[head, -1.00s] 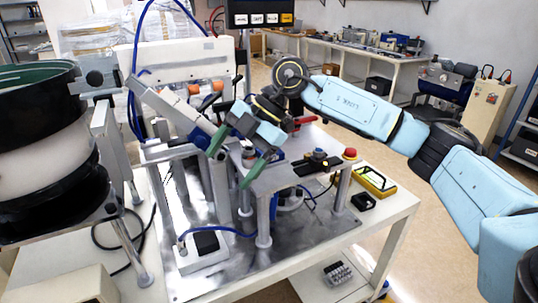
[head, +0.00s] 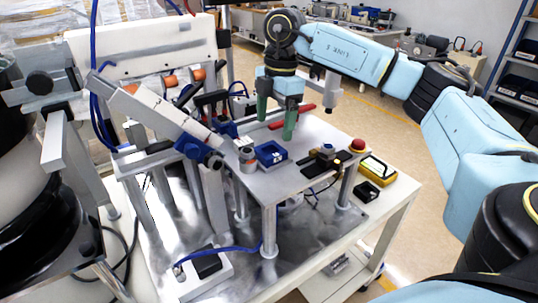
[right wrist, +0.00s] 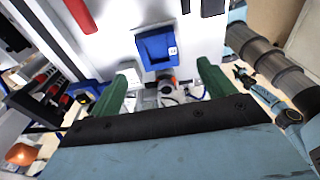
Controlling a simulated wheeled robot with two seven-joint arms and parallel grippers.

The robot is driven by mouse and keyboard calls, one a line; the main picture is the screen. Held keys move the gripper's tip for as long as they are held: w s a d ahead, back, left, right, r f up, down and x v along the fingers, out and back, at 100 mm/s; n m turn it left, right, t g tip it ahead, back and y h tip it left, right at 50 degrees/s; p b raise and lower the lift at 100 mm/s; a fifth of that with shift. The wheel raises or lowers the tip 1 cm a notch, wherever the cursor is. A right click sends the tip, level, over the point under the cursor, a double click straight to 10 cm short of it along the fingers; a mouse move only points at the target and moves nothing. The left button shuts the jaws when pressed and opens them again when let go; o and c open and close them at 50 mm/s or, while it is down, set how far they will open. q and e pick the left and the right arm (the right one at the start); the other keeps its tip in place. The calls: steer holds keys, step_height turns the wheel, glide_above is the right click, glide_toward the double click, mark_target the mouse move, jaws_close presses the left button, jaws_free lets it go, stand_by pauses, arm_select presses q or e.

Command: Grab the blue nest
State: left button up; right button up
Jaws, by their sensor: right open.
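The blue nest (head: 270,153) is a small open blue block on the raised metal plate. In the right wrist view the nest (right wrist: 154,50) shows ahead of the fingers, between their lines. My right gripper (head: 276,124), with two green fingers pointing down, is open and empty. It hangs above the plate, a little behind and above the nest, apart from it. My left gripper is not in view.
A silver cylinder (head: 247,158) stands close to the nest's left. A slanted grey chute (head: 165,112) comes in from the left. A dark clamp fixture (head: 322,160) and a red button (head: 357,145) are on the right. Red bars (head: 290,118) lie at the plate's back.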

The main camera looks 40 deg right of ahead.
mark_target(269, 154)
steer(key=shift+f, duration=0.65)
steer(key=f, duration=0.4)
steer(key=shift+w+a+f, duration=0.15)
steer(key=shift+a+f, duration=0.1)
steer(key=shift+f, duration=0.65)
steer(key=shift+a, duration=0.1)
steer(key=shift+c, duration=0.8)
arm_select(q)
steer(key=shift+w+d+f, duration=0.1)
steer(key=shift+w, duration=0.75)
arm_select(e)
steer(key=c, duration=1)
steer(key=shift+c, duration=0.2)
